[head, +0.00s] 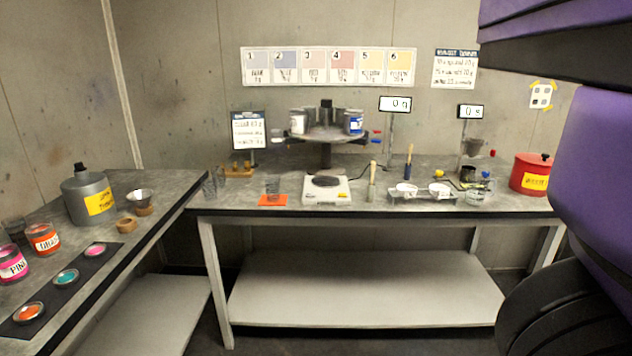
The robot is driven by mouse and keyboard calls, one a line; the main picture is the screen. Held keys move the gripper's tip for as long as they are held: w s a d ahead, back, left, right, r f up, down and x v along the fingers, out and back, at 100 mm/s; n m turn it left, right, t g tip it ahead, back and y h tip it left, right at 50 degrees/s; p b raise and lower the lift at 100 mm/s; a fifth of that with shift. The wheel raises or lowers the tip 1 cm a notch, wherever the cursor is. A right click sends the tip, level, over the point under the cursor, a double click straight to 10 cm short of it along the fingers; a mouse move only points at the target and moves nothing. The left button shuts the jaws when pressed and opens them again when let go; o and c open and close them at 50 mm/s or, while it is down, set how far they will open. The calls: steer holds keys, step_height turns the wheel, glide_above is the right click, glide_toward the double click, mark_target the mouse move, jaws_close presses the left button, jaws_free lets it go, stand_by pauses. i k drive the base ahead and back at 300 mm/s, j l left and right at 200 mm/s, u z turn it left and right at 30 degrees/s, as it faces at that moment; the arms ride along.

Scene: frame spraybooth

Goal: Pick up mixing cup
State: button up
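A small clear cup (273,186), which looks like a mixing cup, stands upright on an orange mat (273,200) on the back bench. More clear cups (211,185) stand at that bench's left end; I cannot tell whether they are nested. I cannot tell which of these cups the task means. My purple and black arm fills the right side of the head view. My gripper is out of view, so its state is hidden.
Right of the orange mat stands a white scale (326,189). Behind it is a turntable with cans (326,131). A red pot (530,173) is at the right end. The left bench holds a grey can (88,195) and paint tins (43,238). The lower shelf (365,288) is bare.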

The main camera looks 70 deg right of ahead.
mark_target(271, 182)
steer(key=z, duration=1.45)
